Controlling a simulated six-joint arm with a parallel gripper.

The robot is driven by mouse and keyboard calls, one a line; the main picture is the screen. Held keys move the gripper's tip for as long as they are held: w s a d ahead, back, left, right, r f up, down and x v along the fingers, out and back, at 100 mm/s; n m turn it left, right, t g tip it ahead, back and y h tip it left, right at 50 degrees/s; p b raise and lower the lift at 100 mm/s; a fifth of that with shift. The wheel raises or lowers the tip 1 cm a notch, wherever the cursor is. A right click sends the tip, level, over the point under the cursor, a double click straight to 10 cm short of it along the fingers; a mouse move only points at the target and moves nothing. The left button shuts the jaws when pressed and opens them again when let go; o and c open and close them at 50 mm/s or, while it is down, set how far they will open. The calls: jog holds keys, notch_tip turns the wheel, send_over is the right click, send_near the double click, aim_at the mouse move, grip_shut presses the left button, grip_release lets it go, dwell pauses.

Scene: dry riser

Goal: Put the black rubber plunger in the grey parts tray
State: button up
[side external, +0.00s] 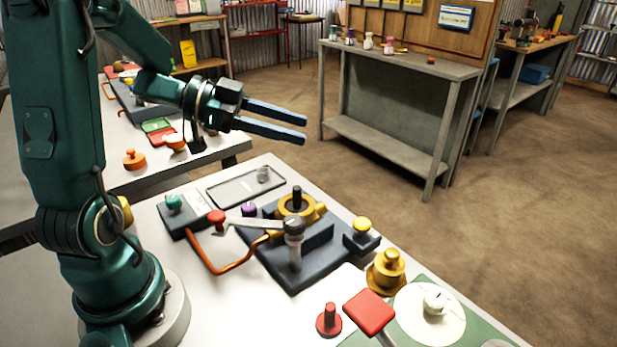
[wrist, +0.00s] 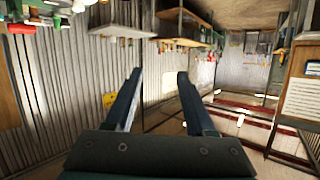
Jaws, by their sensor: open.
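A black upright piece (side external: 297,196), which looks like the rubber plunger, stands in the yellow ring-shaped body (side external: 293,208) on a dark fixture block. The grey parts tray (side external: 226,200) lies flat behind and left of it, with a small pale ribbed part (side external: 263,174) in its far corner. My gripper (side external: 304,129) is open and empty, high above the bench and pointing sideways to the right. Both fingers also show in the wrist view (wrist: 159,73), apart, with only the room beyond them. The plunger and tray are not in the wrist view.
A lever with a grey knob (side external: 294,226) and an orange bent handle (side external: 222,269) stand close to the yellow body. A red knob (side external: 216,218), a yellow knob (side external: 362,226), a brass part (side external: 387,268) and a red pad (side external: 369,311) are around. The air around my gripper is clear.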

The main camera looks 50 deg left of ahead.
jog(key=w+a+r+n+y, duration=0.2)
jog(key=w+a+n+y, duration=0.35)
jog(key=a+y, duration=0.3)
jog(key=w+a+r+n+y, duration=0.1)
jog(key=w+a+n+y, duration=0.3)
jog(key=w+a+y, duration=0.35)
jog(key=s+d+f+g+h, duration=0.1)
jog(key=s+d+g+h, duration=0.1)
jog(key=d, duration=0.4)
jog(key=s+d+f+g+h, duration=0.1)
jog(key=s+d+g+h, duration=0.1)
jog(key=s+d+g, duration=0.3)
jog(key=s+d+f+n+g+h, duration=0.1)
jog(key=s+d+g+h, duration=0.2)
jog(key=s+d, duration=0.3)
jog(key=shift+s+d+f+g, duration=0.1)
jog(key=shift+s+d+g, duration=0.1)
jog(key=shift+d+g, duration=0.25)
jog(key=shift+s+d+f+g, duration=0.1)
jog(key=shift+s+d+g, duration=0.15)
jog(key=shift+d, duration=0.35)
send_over(297, 187)
notch_tip(297, 187, down, 4)
jog(key=shift+d+f, duration=0.1)
jog(key=shift+f, duration=2.8)
grip_shut()
